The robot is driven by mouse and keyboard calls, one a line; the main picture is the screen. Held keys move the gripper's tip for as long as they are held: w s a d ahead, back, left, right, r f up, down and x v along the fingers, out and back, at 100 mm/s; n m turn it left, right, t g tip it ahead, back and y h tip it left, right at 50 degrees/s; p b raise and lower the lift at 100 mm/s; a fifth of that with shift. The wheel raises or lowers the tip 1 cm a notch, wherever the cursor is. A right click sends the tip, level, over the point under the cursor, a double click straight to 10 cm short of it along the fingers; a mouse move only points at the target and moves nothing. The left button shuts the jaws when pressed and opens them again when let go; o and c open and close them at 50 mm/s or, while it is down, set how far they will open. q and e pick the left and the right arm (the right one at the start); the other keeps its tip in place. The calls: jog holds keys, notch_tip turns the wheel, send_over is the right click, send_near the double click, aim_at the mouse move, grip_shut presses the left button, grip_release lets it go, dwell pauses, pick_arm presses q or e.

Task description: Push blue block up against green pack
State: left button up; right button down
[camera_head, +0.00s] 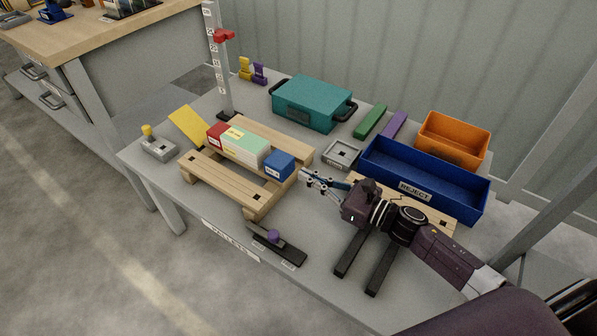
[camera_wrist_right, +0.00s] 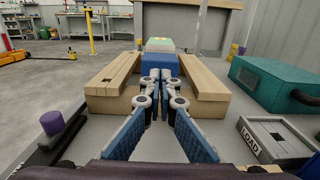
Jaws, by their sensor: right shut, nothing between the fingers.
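The blue block (camera_head: 280,165) sits at the near-right end of a row on the wooden pallet (camera_head: 215,181), between its two raised rails. The pale green pack (camera_head: 243,147) is beside it, with a red pack (camera_head: 217,135) at its far end. The blue block is very close to the green pack; I cannot tell whether they touch. My right gripper (camera_head: 304,174) is shut and empty, its tips just short of the blue block's near face. In the wrist view the tips (camera_wrist_right: 160,74) line up with the blue block (camera_wrist_right: 153,70), and the green pack (camera_wrist_right: 160,45) shows behind. My left gripper is not in view.
A grey LOAD tray (camera_head: 341,154) and a blue REJECT bin (camera_head: 430,190) stand right of the pallet. A teal case (camera_head: 311,104) is behind. A post with a red slider (camera_head: 223,36) rises behind the row. A dark slider with a purple knob (camera_head: 273,236) lies in front.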

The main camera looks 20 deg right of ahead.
aim_at(289, 167)
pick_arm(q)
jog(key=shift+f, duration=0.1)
pick_arm(e)
jog(key=shift+x, duration=1.6)
jog(key=shift+w, duration=0.15)
jog(key=shift+b+x, duration=0.55)
jog(key=shift+x, duration=0.6)
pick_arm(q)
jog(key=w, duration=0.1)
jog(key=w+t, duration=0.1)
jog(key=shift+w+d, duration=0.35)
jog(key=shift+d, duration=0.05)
